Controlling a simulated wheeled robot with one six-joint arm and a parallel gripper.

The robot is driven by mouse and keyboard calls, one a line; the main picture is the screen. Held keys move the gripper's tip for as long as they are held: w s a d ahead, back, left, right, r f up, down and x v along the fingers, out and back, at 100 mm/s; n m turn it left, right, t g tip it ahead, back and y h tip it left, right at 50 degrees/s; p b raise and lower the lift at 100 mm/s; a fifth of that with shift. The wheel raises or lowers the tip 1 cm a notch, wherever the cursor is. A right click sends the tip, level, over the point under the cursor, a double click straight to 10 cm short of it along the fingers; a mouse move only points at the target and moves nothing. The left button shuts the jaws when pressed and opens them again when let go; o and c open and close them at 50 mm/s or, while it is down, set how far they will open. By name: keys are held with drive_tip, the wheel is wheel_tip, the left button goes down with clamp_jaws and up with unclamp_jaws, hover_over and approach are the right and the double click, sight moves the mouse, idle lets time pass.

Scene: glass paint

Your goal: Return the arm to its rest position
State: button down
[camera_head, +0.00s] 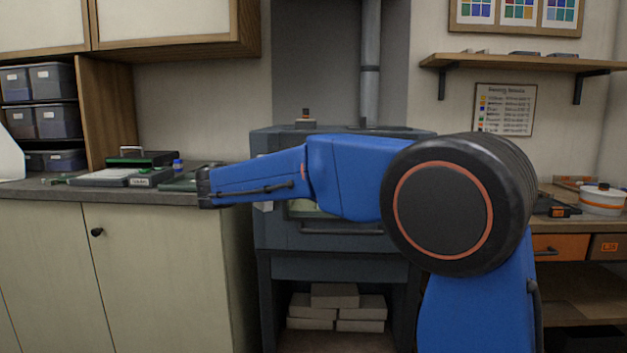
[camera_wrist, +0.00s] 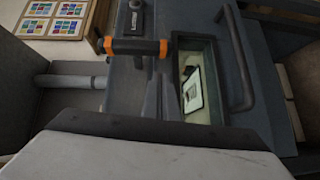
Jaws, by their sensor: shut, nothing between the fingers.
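My blue arm (camera_head: 345,175) reaches from the lower right across the front of the kiln (camera_head: 280,230) toward the left. Its dark far end is near the edge of the left counter; I cannot make out the fingers in the head view. In the wrist view, my gripper (camera_wrist: 157,88) shows as dark fingers close together, shut and empty. Behind them is the kiln front with its window (camera_wrist: 193,88) and a grey bar handle (camera_wrist: 240,65). A pale sheet-like shape shows in the window. The arm hides part of the kiln in the head view.
The left counter (camera_head: 60,193) holds trays and boxes (camera_head: 105,177) near the arm's end. A black-and-orange bar (camera_wrist: 135,46) lies across the wrist view near the fingers. A bench with a white pot (camera_head: 602,200) stands at right. Bricks (camera_head: 335,297) sit under the kiln.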

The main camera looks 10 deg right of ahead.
drive_tip(key=v, duration=0.7)
drive_tip(key=s+d+f+g+y, duration=0.2)
drive_tip(key=s+d+f+y, duration=0.2)
drive_tip(key=s+d+f, duration=0.4)
drive_tip(key=s+d+f+g+y, duration=0.25)
drive_tip(key=s+d+f, duration=0.35)
drive_tip(key=s+d, duration=0.45)
drive_tip(key=s+a+f+m+t+y, duration=0.1)
drive_tip(key=s+f+m+y, duration=0.3)
drive_tip(key=s+f+y, duration=0.5)
drive_tip(key=shift+s+a+f, duration=0.85)
drive_tip(key=shift+s+f, duration=2.8)
drive_tip(key=shift+s, duration=1.8)
drive_tip(key=shift+t, duration=0.25)
